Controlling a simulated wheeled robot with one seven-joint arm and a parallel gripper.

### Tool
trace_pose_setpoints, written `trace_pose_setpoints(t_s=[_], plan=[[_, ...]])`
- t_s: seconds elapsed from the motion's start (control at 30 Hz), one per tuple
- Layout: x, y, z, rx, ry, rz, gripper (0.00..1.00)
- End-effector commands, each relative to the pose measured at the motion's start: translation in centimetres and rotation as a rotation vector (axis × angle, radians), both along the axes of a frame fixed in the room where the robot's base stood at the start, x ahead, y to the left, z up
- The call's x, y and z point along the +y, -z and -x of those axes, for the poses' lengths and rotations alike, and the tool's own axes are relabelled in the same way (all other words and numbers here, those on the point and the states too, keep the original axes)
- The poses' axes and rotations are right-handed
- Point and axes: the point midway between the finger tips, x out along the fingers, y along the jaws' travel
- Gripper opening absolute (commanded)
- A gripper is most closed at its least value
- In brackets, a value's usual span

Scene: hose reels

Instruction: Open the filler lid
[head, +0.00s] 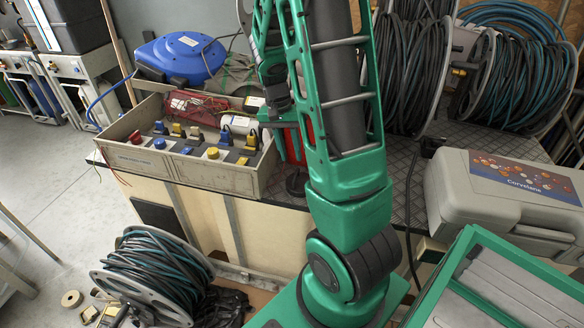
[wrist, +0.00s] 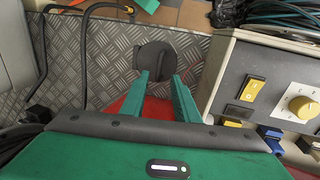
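A dark round disc with a raised bar on it (wrist: 155,57) lies just past my fingertips in the wrist view; it looks like the filler lid. In the head view it shows as a dark round shape (head: 296,183) at the bench's front edge, partly hidden by my arm. I cannot tell whether it is shut. My gripper (wrist: 160,77) points at it with two green fingers apart and nothing visibly held between the tips. A red thing (wrist: 130,106) shows behind and between the fingers; its shape is mostly hidden.
A grey crate-like box with knobs and switches (head: 185,165) stands close to the left of my gripper; its panel (wrist: 265,90) is at right in the wrist view. A grey case (head: 500,200) sits at right. Hose reels (head: 415,75) stand behind. A dark cable (wrist: 84,50) lies on the checker-plate top.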

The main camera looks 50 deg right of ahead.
Motion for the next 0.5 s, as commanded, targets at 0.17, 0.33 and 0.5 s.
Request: trace_pose_setpoints(t_s=[0.17, 0.33, 0.5], plan=[[-0.3, 3.1, 0.6, 0.003, 0.0, -0.002, 0.28], [-0.5, 5.1, 1.0, 0.002, -0.001, -0.001, 0.28], [-0.6, 6.1, 1.1, 0.001, -0.001, -0.001, 0.28]])
